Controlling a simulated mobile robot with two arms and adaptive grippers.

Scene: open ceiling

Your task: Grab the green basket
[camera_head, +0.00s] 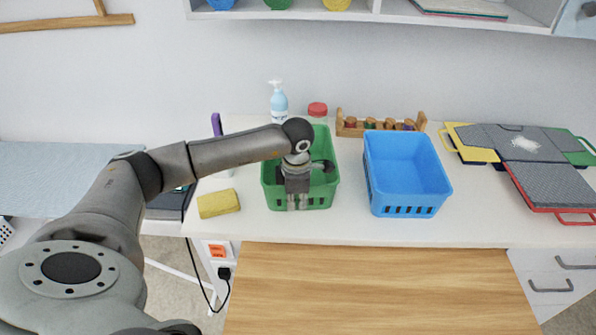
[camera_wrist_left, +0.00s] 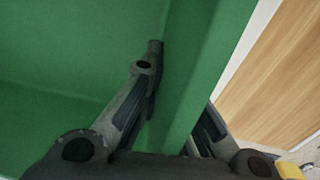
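The green basket (camera_head: 326,150) stands on the white counter, to the left of a blue basket. My left gripper (camera_head: 297,200) points down at the basket's front wall. In the left wrist view one finger of my left gripper (camera_wrist_left: 182,88) is inside the green basket (camera_wrist_left: 70,50) and the other is outside, so the wall lies between them. The outer finger is partly hidden by the wall, and I cannot tell whether both fingers press on it. My right gripper is not in view.
The blue basket (camera_head: 405,165) is close on the right. A yellow sponge (camera_head: 218,203) lies to the left. A pump bottle (camera_head: 279,102), a red-lidded jar (camera_head: 317,112) and a wooden rack (camera_head: 381,125) stand behind. A shelf (camera_head: 390,17) hangs above.

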